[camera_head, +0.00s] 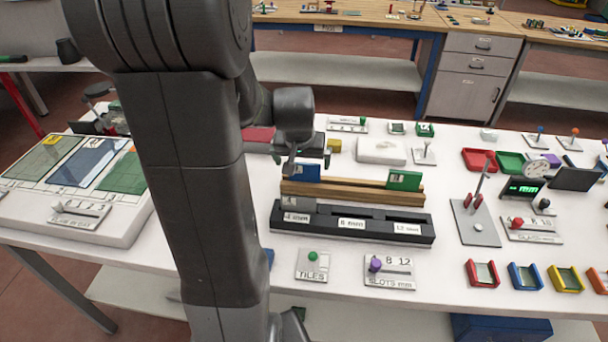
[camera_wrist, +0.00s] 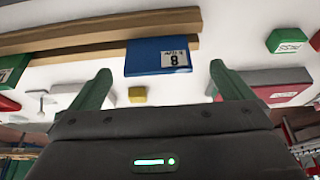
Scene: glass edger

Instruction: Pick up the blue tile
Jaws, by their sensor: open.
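The blue tile (camera_head: 306,173) stands in the left part of the wooden rack (camera_head: 345,192). In the wrist view the blue tile (camera_wrist: 143,58) shows a white label reading 8 and lies ahead of my gripper, between the lines of its two fingers. My gripper (camera_wrist: 161,72) is open, with nothing between its green-grey fingers. In the head view my gripper (camera_head: 308,162) is just behind and above the blue tile, partly hidden by my arm. I cannot tell whether the fingers touch it.
A green tile (camera_head: 404,180) stands at the rack's right end. A black slotted block (camera_head: 350,238) with mm labels lies in front, a grey tile (camera_head: 298,204) at its left. A yellow cube (camera_head: 334,146) and a white block (camera_head: 381,152) are behind the rack.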

